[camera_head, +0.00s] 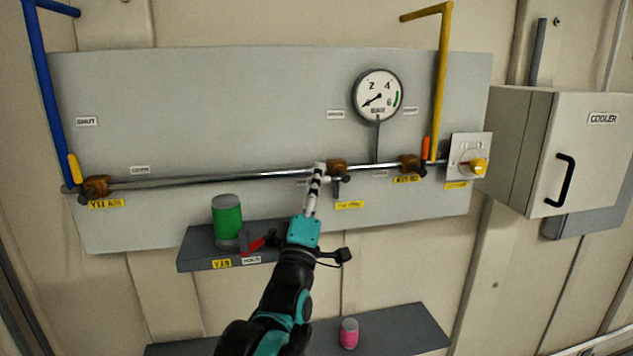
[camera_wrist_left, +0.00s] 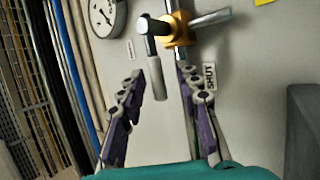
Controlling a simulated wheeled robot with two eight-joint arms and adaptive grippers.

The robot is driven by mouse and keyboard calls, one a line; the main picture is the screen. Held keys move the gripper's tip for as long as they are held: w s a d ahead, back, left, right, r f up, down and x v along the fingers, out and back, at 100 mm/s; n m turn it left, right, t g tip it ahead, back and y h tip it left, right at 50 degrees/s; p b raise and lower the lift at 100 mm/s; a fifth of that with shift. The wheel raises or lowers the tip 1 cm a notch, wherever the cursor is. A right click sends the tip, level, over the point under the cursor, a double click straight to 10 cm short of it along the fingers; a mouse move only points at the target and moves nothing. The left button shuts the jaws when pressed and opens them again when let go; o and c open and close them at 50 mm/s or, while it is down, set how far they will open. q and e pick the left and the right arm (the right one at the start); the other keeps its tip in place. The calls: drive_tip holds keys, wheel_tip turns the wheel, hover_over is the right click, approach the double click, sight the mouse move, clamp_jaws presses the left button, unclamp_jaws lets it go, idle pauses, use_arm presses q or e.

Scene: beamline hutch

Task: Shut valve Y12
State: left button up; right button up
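The middle brass valve (camera_head: 337,167) sits on the steel pipe, above a yellow label (camera_head: 349,204) too small to read. In the left wrist view this valve (camera_wrist_left: 177,28) shows with its pale grey lever (camera_wrist_left: 157,80) pointing down the picture. My left gripper (camera_head: 316,184) is at the lever, largely hiding it in the head view. In the left wrist view the gripper (camera_wrist_left: 162,74) is open. The lever end lies between its fingers, with a gap on each side. A SHUT label (camera_wrist_left: 209,77) is beside the right finger. My right gripper is not in view.
Left valve (camera_head: 96,187) and right valve (camera_head: 409,163) share the pipe, near blue (camera_head: 48,100) and yellow (camera_head: 441,80) pipes. A gauge (camera_head: 377,96) is above. A shelf (camera_head: 200,260) holds a green can (camera_head: 227,222). The cooler box (camera_head: 535,150) stands out right.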

use_arm(q)
drive_tip(key=v, duration=1.1)
drive_tip(key=shift+s+f, duration=0.15)
drive_tip(key=shift+s, duration=0.1)
